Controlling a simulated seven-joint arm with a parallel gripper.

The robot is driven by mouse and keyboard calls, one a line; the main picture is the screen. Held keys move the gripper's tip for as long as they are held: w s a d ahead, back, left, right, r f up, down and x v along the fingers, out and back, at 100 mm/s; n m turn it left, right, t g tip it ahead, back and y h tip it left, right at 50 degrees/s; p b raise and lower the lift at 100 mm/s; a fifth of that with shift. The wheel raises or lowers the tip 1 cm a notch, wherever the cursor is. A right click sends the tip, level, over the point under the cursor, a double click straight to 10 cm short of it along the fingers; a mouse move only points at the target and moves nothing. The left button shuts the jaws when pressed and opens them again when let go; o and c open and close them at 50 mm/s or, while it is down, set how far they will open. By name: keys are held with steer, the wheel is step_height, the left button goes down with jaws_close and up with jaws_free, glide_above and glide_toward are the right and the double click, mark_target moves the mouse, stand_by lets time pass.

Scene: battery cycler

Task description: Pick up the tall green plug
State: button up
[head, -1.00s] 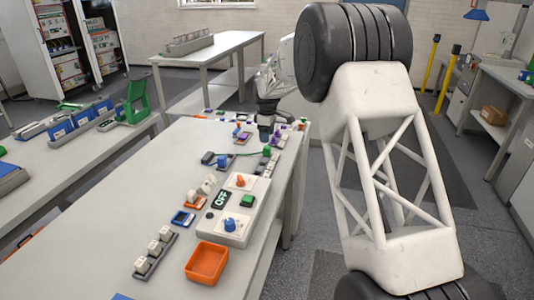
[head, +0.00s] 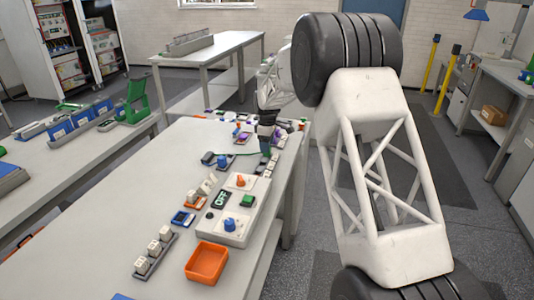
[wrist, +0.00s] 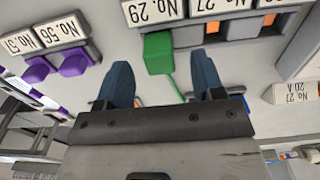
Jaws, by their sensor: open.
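A green plug (wrist: 158,53) shows in the wrist view just beyond the fingertips, beside the label No. 29. A thin green cable runs from it back between the fingers. My gripper (wrist: 163,75) is open, with one blue finger on either side of the cable and nothing held.
Purple plugs labelled No. 56 and No. 57 (wrist: 75,64) lie to the left in the wrist view. A grey control box (head: 228,228) and an orange tray (head: 206,263) stand nearer on the bench (head: 110,215). The bench's left side is mostly clear.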

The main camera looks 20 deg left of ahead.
steer(key=shift+f, duration=1.7)
steer(key=c, duration=1)
steer(key=shift+r, duration=0.25)
steer(key=shift+r, duration=1.5)
steer(key=shift+s+d+r, duration=0.15)
steer(key=shift+s, duration=0.1)
steer(key=s+d, duration=0.2)
steer(key=s, duration=0.2)
steer(key=s+d+r, duration=0.1)
steer(key=s+d, duration=0.1)
steer(key=s, duration=0.3)
steer(key=s+d, duration=0.3)
steer(key=s, duration=0.1)
steer(key=shift+s+r, duration=0.15)
steer(key=shift+s, duration=0.25)
